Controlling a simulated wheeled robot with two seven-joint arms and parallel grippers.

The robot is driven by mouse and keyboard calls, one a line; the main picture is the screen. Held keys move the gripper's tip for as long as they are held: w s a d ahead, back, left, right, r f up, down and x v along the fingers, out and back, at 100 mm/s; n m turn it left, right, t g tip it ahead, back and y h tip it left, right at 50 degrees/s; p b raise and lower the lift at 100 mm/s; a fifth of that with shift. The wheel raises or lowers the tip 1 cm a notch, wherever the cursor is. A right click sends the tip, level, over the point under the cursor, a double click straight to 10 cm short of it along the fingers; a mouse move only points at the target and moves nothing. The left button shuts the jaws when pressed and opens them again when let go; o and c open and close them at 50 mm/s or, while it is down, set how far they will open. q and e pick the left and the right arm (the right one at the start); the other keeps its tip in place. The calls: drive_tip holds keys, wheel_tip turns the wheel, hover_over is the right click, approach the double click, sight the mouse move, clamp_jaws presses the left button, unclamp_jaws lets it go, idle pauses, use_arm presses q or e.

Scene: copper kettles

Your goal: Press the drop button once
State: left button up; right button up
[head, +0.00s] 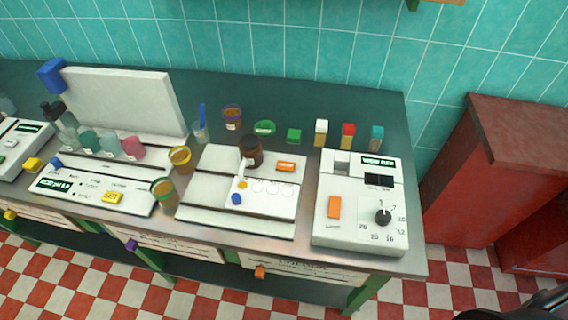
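I cannot read any label as "drop", so I cannot tell which button is the drop button. A white machine (330,239) at the right end of the bench has an orange button (334,207) with a small unreadable label below it, a black dial (383,217) and a lit display (378,161). The middle white machine (215,187) has another orange button (285,166), beside a dark brown jar (251,151). The left machine has a yellow button (113,197). Neither gripper can be made out.
Small bottles with white, red and teal caps (376,138) stand behind the right machine. Amber jars (164,192) stand between the left and middle machines. A red cabinet (510,150) stands right of the bench. Dark shapes at the bottom right corner are unclear.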

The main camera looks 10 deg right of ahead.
clamp_jaws()
idle(1.5)
